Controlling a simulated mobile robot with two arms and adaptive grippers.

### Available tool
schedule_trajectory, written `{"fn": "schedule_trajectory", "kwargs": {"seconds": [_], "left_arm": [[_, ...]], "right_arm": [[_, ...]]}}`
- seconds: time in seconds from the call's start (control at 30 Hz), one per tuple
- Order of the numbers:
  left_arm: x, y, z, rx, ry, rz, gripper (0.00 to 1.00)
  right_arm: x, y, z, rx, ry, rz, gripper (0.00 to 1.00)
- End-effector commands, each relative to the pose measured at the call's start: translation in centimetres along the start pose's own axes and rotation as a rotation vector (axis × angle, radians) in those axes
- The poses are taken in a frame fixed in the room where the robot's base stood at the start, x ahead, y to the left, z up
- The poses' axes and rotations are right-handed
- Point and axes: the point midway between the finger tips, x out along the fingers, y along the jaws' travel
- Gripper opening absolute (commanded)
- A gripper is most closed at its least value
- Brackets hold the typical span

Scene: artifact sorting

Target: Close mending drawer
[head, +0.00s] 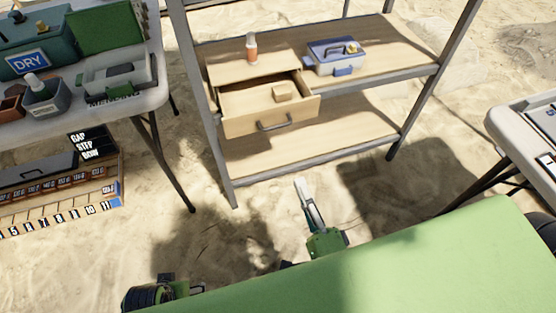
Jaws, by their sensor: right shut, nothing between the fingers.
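The wooden drawer (246,125) is in the metal-framed shelf unit and is pulled out toward me. Its front carries a dark handle (277,124). A small tan block (284,92) lies inside it. My right gripper (304,190) is shut and empty. In the picture it is below and a little to the right of the drawer front, apart from it, with its fingers pointing up toward the shelf.
An orange and white bottle (251,47) stands above the drawer. A blue-grey toolbox (335,56) sits on the shelf to its right. A grey table (130,104) with bins stands at left, another table (507,130) at right. Sand lies open before the shelf.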

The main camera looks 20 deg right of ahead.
Motion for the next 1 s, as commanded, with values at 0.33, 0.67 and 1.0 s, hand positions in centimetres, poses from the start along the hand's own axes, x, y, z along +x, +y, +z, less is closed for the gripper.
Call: {"fn": "schedule_trajectory", "kwargs": {"seconds": [0.33, 0.67, 1.0], "left_arm": [[-0.6, 0.0, -0.3, 0.000, 0.004, -0.001, 0.65], [-1.6, -0.1, -0.6, -0.001, 0.010, -0.001, 0.65], [-2.4, 0.0, -1.0, -0.002, 0.018, -0.001, 0.65]], "right_arm": [[5.6, -0.4, -0.1, 0.004, 0.004, -0.010, 0.00], [11.9, -0.2, -0.1, 0.002, 0.002, -0.006, 0.00], [14.0, -0.2, -0.1, 0.001, 0.002, -0.003, 0.00]]}}
